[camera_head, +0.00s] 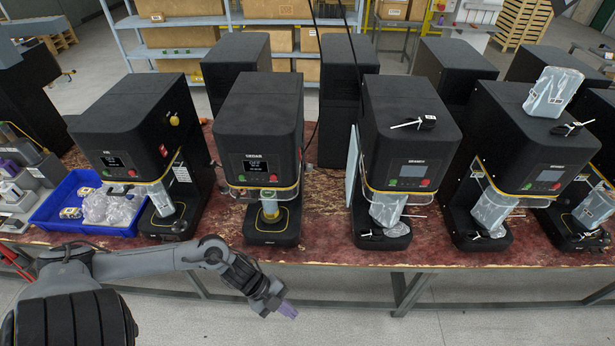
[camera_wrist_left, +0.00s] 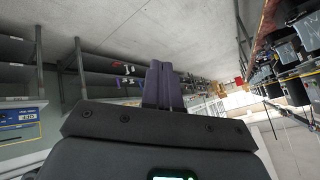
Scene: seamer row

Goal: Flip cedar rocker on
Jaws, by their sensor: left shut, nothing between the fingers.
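The cedar machine (camera_head: 258,120) is a black seamer, second from the left on the bench in the head view. Its lit screen (camera_head: 254,164) reads CEDAR, with a green button (camera_head: 243,178) and a red button (camera_head: 273,178) below. I cannot make out a rocker switch on the faces that show. My left gripper (camera_head: 288,310) is in front of and below the bench edge, apart from the machine, with purple fingers shut and empty. The shut fingers also show in the left wrist view (camera_wrist_left: 163,86). My right gripper is out of view.
A similar seamer (camera_head: 130,120) stands left of cedar, and several more stand to the right, some with plastic-wrapped parts. A blue bin (camera_head: 50,212) with wrapped items is at the left. The floor in front of the bench (camera_head: 340,250) is clear.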

